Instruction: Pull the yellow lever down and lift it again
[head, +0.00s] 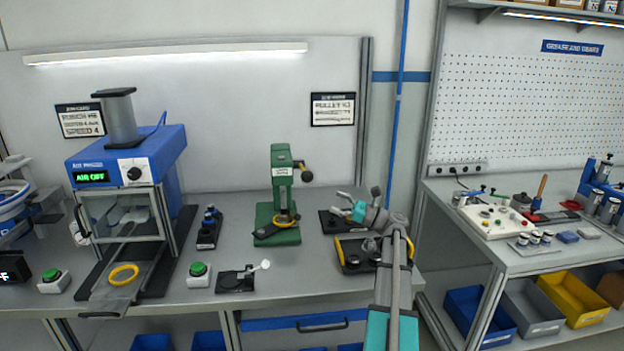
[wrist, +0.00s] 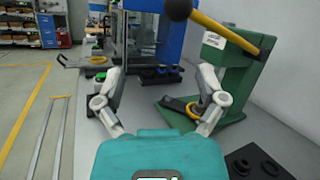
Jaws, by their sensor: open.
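The yellow lever (wrist: 228,34) is mounted on the green press (wrist: 234,82). In the wrist view it slants across the top, with a dark ball knob (wrist: 178,9) at its left end. In the head view the press (head: 281,190) stands on the bench and the knob (head: 306,176) is at its right side; little of the yellow rod shows. My gripper (head: 342,204) is to the right of the press, below the knob and apart from it. In the wrist view my gripper (wrist: 160,80) has its fingers spread wide, with nothing between them.
A blue press machine (head: 125,160) stands at the left. A yellow ring (head: 284,218) is at the press base. A dark tray (head: 355,254) lies under my arm. Green buttons (head: 198,269) sit at the bench front. A second bench (head: 500,245) is at right.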

